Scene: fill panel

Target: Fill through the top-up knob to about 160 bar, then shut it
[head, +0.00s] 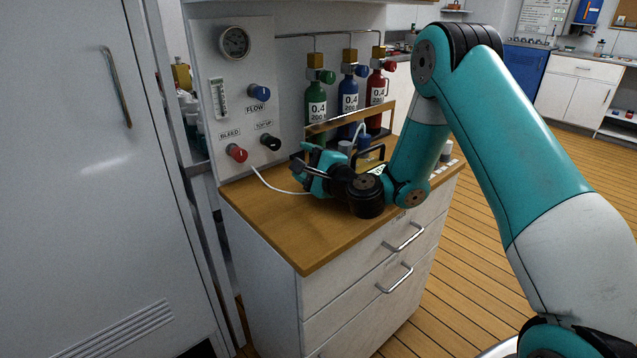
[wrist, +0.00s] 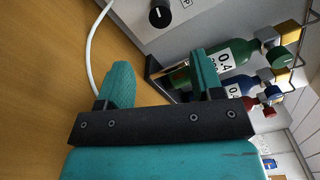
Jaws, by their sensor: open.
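The black top-up knob (head: 270,143) sits low on the white panel (head: 245,78), right of the red bleed knob (head: 236,152) and below the blue flow knob (head: 260,91). A round gauge (head: 234,42) is at the panel's top; its reading is too small to tell. My gripper (head: 298,165) is open and empty, above the wooden counter, in front of and to the right of the top-up knob, apart from it. In the wrist view the top-up knob (wrist: 160,14) shows beyond the open fingers (wrist: 160,80), at the top edge.
Green (head: 316,98), blue (head: 348,95) and red (head: 376,92) cylinders stand in a wooden rack right of the panel. A white hose (head: 275,187) runs across the counter below the knobs. The front of the wooden counter (head: 290,235) is clear. A grey cabinet door (head: 95,190) stands left.

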